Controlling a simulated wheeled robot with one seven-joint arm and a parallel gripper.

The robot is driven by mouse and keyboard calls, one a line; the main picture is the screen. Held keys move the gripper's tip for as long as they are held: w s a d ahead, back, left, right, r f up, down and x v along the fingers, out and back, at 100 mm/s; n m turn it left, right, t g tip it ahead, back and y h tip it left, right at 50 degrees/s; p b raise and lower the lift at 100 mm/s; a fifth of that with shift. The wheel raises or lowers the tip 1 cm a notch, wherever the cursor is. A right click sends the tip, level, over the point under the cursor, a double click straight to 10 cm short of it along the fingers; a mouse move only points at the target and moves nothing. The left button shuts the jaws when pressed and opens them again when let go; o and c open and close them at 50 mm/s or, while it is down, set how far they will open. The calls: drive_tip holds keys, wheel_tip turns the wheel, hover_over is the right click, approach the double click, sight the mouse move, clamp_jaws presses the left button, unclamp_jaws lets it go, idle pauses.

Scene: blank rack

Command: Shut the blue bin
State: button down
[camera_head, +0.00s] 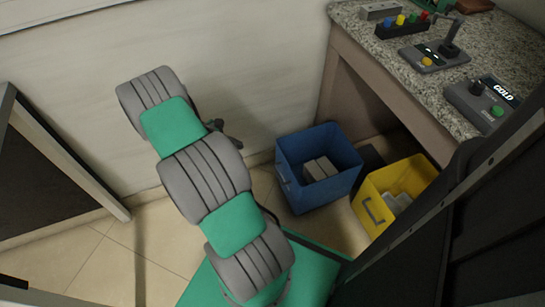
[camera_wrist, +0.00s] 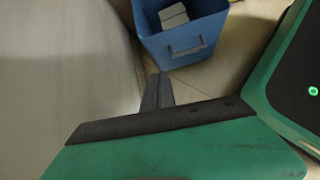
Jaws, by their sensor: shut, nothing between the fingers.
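The blue bin (camera_head: 330,192) is open at the top and sits low, to the left of the counter's end. Grey blocks (camera_head: 320,168) lie inside it, and a handle is on its outer wall. In the wrist view the blue bin (camera_wrist: 158,44) is at the top, with its handle (camera_wrist: 187,50) facing me. My gripper (camera_wrist: 160,78) is shut and empty, its fingers pointing toward the bin and appearing just below its near corner. They look apart from it. In the head view my gripper (camera_head: 226,134) is mostly hidden behind my arm, left of the bin.
A yellow bin (camera_head: 372,208) with a handle and pale contents stands right of the blue one. A granite counter (camera_head: 440,88) holds several control boxes. A pale wall runs behind my arm. A dark framed panel (camera_head: 50,165) is at left. Tiled floor is clear at lower left.

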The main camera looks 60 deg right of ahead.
drive_tip(key=n+g+b, duration=0.1)
drive_tip(key=b, duration=0.3)
approach(279, 151)
wheel_tip(279, 151, down, 4)
drive_tip(key=shift+s+d+b, duration=0.8)
drive_tip(key=shift+s+d, duration=0.5)
drive_tip(key=shift+s, duration=0.25)
